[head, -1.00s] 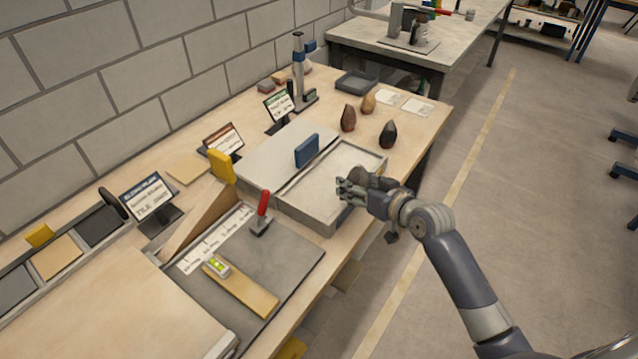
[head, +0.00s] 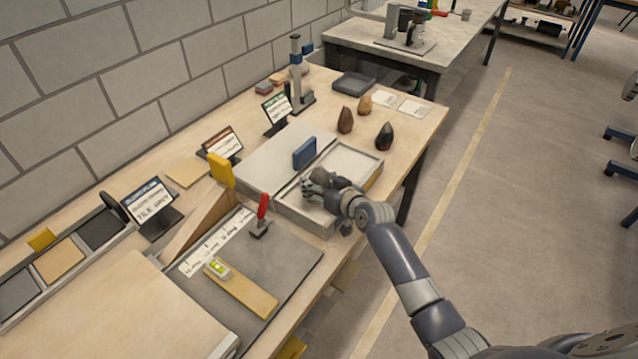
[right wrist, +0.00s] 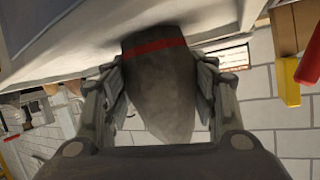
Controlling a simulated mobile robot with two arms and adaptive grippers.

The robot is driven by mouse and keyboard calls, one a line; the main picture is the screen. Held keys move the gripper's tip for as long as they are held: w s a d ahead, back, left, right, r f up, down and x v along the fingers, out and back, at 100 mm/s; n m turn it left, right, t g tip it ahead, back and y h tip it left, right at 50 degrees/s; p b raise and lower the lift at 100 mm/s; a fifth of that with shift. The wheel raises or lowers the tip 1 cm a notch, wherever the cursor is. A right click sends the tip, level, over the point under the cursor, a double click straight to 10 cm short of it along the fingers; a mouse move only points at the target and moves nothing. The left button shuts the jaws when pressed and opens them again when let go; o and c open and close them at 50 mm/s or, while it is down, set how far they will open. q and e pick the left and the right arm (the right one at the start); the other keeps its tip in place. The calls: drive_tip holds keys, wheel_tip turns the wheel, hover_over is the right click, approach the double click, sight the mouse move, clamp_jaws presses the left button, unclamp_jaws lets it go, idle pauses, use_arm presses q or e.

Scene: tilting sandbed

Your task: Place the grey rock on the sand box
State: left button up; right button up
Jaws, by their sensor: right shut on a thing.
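My right gripper (head: 318,187) is over the near-left part of the sand box (head: 366,187), a shallow pale tray with a grey rim. It is shut on the grey rock. In the right wrist view the grey rock (right wrist: 162,95) sits between the two fingers (right wrist: 160,100), its narrow end toward the palm, with a red band near its wide end. The wide end is close to a pale surface; I cannot tell whether they touch. In the head view the rock is mostly hidden by the hand. My left gripper is not in view.
A blue block (head: 304,153) stands at the box's left side. A brown rock (head: 345,120), a tan rock (head: 364,104) and a black rock (head: 384,137) stand behind the box. A red-handled clamp (head: 262,212) is on the grey board in front.

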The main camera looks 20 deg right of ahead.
drive_tip(key=shift+r, duration=0.1)
drive_tip(key=o, duration=1.5)
drive_tip(key=shift+f, duration=0.2)
drive_tip(key=shift+r, duration=0.15)
drive_tip(key=v, duration=1.2)
drive_tip(key=shift+r, duration=0.1)
